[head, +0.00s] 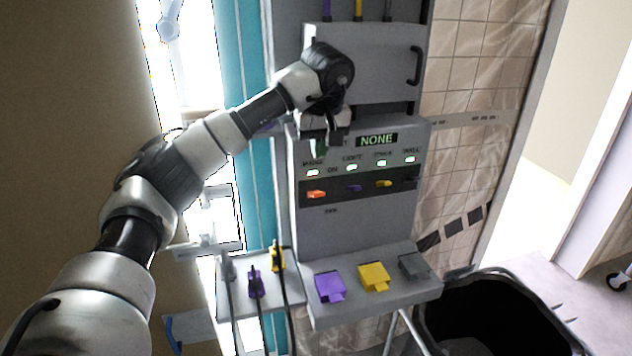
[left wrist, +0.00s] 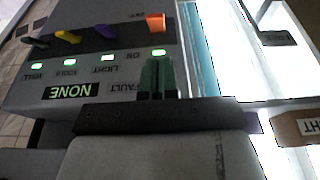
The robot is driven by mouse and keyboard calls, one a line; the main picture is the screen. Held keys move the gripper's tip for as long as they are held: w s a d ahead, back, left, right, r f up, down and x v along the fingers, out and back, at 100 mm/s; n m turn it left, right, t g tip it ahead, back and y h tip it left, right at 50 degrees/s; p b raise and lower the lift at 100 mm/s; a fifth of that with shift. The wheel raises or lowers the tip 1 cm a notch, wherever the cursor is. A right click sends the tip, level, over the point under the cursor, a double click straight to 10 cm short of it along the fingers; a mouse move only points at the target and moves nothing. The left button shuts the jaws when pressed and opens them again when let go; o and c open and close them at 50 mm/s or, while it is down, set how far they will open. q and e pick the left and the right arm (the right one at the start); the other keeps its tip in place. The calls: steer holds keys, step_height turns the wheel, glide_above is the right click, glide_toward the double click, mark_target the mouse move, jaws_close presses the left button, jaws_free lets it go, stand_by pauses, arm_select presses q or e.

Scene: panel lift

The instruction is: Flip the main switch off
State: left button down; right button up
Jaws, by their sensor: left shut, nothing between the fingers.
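The main switch (head: 316,194) is an orange lever at the left end of a dark strip on the grey panel (head: 350,228). "ON" is printed above the strip and "OFF" below it; I cannot tell for sure which way the lever is set. A lit green lamp (head: 313,173) sits above it. The orange lever also shows in the left wrist view (left wrist: 155,22). My left gripper (head: 320,150) is shut and empty in front of the panel, above the main switch and apart from it. Its fingertips show close together in the wrist view (left wrist: 157,64), near the main lamp.
Purple (head: 354,188), yellow (head: 383,183) and dark grey switches stand right of the main one, under lit lamps. A display (head: 377,139) reads "NONE". A shelf below holds purple (head: 330,287), yellow (head: 374,277) and grey blocks. A black bin (head: 500,290) stands lower right.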

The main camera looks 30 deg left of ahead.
mark_target(316, 194)
arm_select(q)
steer(key=shift+f, duration=0.1)
steer(key=p+x, duration=0.2)
steer(key=x, duration=0.6)
steer(key=shift+a+f+p, duration=0.1)
steer(key=shift+f+p, duration=0.2)
steer(key=shift+p, duration=0.1)
steer(key=shift+w+a+f, duration=0.1)
steer(key=shift+w+f, duration=0.05)
steer(key=shift+f, duration=0.5)
